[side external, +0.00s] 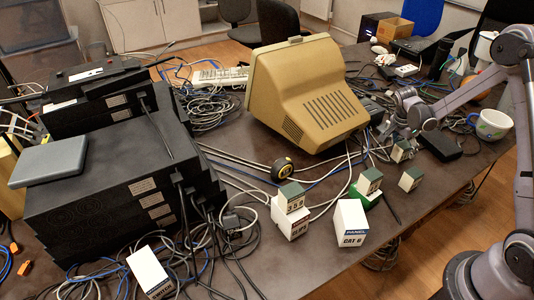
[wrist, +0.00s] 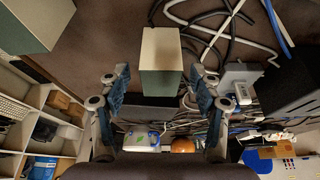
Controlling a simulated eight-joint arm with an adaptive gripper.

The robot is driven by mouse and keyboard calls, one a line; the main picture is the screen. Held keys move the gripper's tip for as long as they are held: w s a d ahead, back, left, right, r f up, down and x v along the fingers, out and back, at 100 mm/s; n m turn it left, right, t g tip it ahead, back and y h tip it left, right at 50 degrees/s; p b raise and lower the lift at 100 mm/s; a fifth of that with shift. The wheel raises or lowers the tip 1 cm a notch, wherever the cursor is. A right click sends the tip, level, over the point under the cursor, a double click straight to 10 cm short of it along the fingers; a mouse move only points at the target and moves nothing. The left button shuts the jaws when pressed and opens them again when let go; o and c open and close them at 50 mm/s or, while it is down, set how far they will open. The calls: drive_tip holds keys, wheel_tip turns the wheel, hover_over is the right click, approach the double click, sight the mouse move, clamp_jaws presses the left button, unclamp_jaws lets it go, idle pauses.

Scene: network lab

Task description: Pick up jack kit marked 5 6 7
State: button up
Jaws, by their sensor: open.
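Several small jack kits with green tops and white lower parts are on the dark table. One kit (side external: 402,151) is just below my gripper (side external: 398,120); I cannot read its marking. In the wrist view a cream and green kit (wrist: 161,62) lies ahead, in line with the gap between the fingers of my gripper (wrist: 160,85). My gripper is open and empty. Another kit (side external: 411,179) stands nearer the front, one (side external: 370,180) is on a green block, and one (side external: 291,196) marked 359 is on a white box. I cannot make out 5 6 7 on any kit.
A white PANEL CAT 6 box (side external: 350,223) stands in front. A beige monitor (side external: 305,95) and tape measure (side external: 282,169) are to the left. A mug (side external: 490,125) is at right. Cables lie around the kits. Bare table (side external: 445,185) shows toward the right edge.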

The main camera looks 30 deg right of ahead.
drive_tip(key=shift+x, duration=0.9)
drive_tip(key=c, duration=1.3)
drive_tip(key=shift+w+r, duration=0.1)
